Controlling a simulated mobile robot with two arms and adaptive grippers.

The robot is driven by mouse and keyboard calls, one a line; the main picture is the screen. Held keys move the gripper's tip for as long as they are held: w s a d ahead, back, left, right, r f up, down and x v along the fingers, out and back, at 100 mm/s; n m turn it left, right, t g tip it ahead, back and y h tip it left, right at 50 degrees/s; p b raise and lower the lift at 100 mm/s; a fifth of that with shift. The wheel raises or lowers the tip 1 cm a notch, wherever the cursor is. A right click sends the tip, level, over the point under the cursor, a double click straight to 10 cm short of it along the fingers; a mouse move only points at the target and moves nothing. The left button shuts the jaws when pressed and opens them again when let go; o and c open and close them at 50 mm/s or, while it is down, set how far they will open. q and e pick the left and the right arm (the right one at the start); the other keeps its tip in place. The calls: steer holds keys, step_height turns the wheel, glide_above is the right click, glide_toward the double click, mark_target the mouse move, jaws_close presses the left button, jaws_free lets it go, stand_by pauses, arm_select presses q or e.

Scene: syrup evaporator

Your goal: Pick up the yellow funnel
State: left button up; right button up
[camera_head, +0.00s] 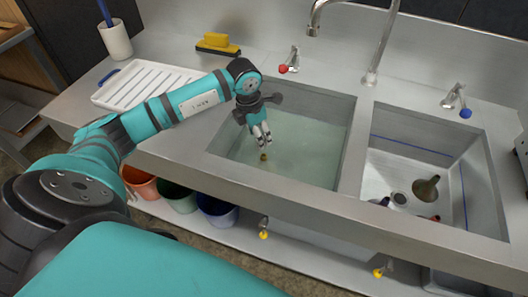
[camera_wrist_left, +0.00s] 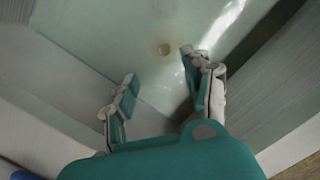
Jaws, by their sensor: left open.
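My left gripper (camera_head: 262,140) reaches over the left sink basin (camera_head: 300,163), fingers pointing down. In the left wrist view its two fingers (camera_wrist_left: 160,90) are apart with nothing between them. Just beyond the fingertips a small yellowish ring (camera_wrist_left: 164,49) shows at the cloudy water. In the head view it is a small dark-yellow piece (camera_head: 263,157) just below the fingers. I cannot tell if it is part of the yellow funnel; anything under the water is hidden. An olive-brown funnel (camera_head: 427,188) lies in the right basin. My right gripper is not in view.
The right basin (camera_head: 405,160) also holds small dark and red items. A faucet (camera_head: 372,75) stands behind the divider. Buckets (camera_head: 217,211) stand below the front edge.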

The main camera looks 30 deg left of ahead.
mark_target(263, 156)
arm_select(q)
steer(key=f+b, duration=0.1)
steer(key=f, duration=0.1)
steer(key=f+b, duration=0.1)
steer(key=f, duration=0.1)
steer(key=f+b, duration=0.1)
steer(key=shift+w+d+f, duration=0.2)
steer(key=shift+w+f, duration=0.3)
steer(key=shift+f, duration=0.25)
steer(key=f+b, duration=0.2)
steer(key=f, duration=0.1)
steer(key=d+f+b, duration=0.1)
steer(key=f+b, duration=0.1)
steer(key=shift+w+f, duration=0.15)
steer(key=shift+f, duration=0.05)
steer(key=shift+r, duration=0.15)
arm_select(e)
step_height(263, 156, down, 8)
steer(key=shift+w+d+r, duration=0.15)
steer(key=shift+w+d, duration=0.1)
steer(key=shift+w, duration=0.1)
arm_select(q)
jaws_close()
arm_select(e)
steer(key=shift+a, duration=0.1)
